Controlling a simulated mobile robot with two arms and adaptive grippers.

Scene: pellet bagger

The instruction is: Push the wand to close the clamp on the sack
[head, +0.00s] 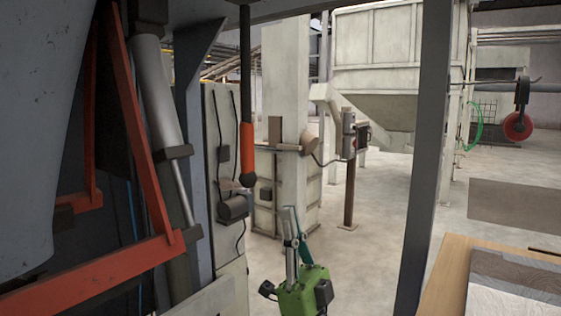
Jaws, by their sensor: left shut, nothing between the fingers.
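The wand (246,100) is a thin black rod hanging down from above, left of centre, with an orange grip and a dark rounded end. It hangs about upright. My left gripper (291,210) comes up from the bottom edge, with a green body and narrow grey and teal fingers. The fingers are shut and empty. They appear below and to the right of the wand's end, with a gap between them in the picture. My right gripper is out of view. I cannot make out the clamp or a sack held in it.
An orange-red frame (140,150) and a grey cylinder (160,115) stand at the left. A dark post (427,150) rises right of my gripper. A wooden-edged surface (443,275) with grey flat items (515,280) is at the lower right. Open floor (370,215) lies between.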

